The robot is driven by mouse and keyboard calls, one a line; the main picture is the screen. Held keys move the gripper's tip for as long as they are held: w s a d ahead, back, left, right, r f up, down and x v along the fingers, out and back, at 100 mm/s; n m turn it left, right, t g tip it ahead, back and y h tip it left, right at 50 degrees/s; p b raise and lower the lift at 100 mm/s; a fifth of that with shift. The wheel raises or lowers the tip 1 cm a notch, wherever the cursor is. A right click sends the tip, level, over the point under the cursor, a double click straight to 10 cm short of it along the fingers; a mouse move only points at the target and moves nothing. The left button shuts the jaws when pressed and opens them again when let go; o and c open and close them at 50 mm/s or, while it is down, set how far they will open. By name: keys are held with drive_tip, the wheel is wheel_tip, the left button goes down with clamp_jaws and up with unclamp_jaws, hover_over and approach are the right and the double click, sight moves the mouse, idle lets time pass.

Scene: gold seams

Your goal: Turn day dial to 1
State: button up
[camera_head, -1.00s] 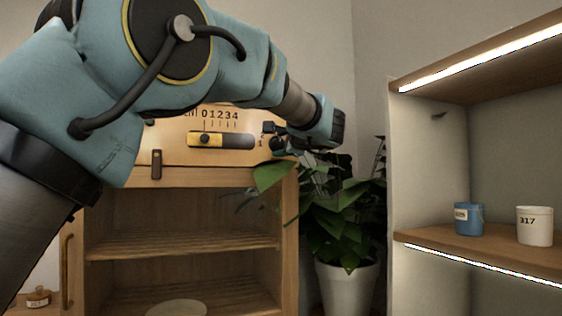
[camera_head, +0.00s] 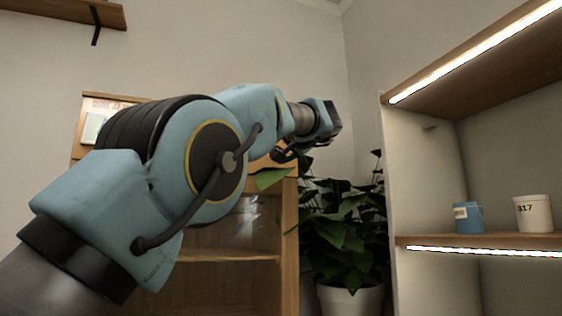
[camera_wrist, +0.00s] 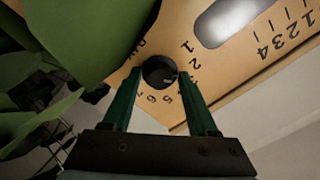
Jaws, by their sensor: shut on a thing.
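The day dial (camera_wrist: 160,72) is a round black knob on a tan panel (camera_wrist: 200,70) with numbers printed around it, seen in the wrist view. A small light mark shows at its lower right side; which number it points at I cannot tell. My gripper (camera_wrist: 161,78) is shut on the dial, with one green finger on each side. In the head view my gripper (camera_head: 290,152) is at the panel's right end, and my arm hides the dial and most of the panel.
A leafy potted plant (camera_head: 342,235) stands right beside the cabinet (camera_head: 288,230), its leaves close to my gripper. Right of it, a lit shelf (camera_head: 480,241) holds a blue cup (camera_head: 467,218) and a white cup (camera_head: 533,214). A wall shelf (camera_head: 60,12) is at upper left.

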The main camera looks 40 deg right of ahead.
drive_tip(key=n+b, duration=0.2)
drive_tip(key=n, duration=0.3)
drive_tip(key=shift+f, duration=0.15)
drive_tip(key=shift+n+b, duration=0.4)
drive_tip(key=shift+n, duration=1.9)
drive_tip(key=o, duration=1.1)
drive_tip(key=b+v, duration=0.4)
drive_tip(key=v, duration=0.6)
drive_tip(key=shift+s+a+b, duration=0.15)
drive_tip(key=shift+s+b, duration=0.2)
